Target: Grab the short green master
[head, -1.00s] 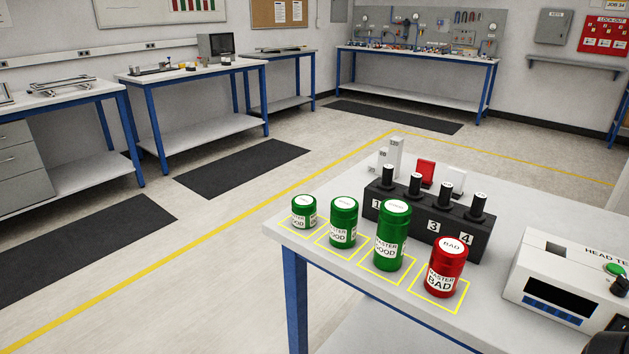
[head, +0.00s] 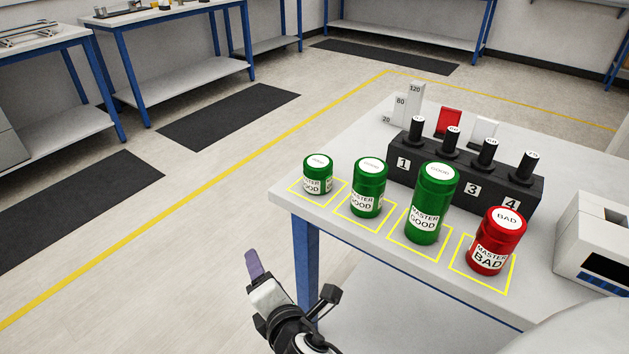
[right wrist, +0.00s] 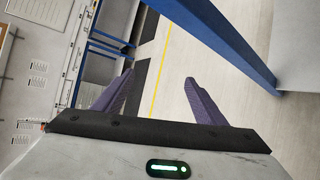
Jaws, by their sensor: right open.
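The short green master (head: 318,176) stands upright at the left end of a row on the table, inside a yellow outlined square, with a "MASTER GOOD" label. Beside it stand a medium green master (head: 368,190), a tall green master (head: 432,205) and a red "BAD" master (head: 496,243). My right gripper (head: 257,268) is low in front of the table's left corner, below and left of the short green master, touching nothing. The right wrist view shows its purple fingers (right wrist: 158,88) apart and empty. My left gripper is not in view.
A black numbered block (head: 462,172) with dark plugs stands behind the masters. A white tester (head: 592,240) is at the right. The blue table leg (head: 306,250) is close to my right gripper.

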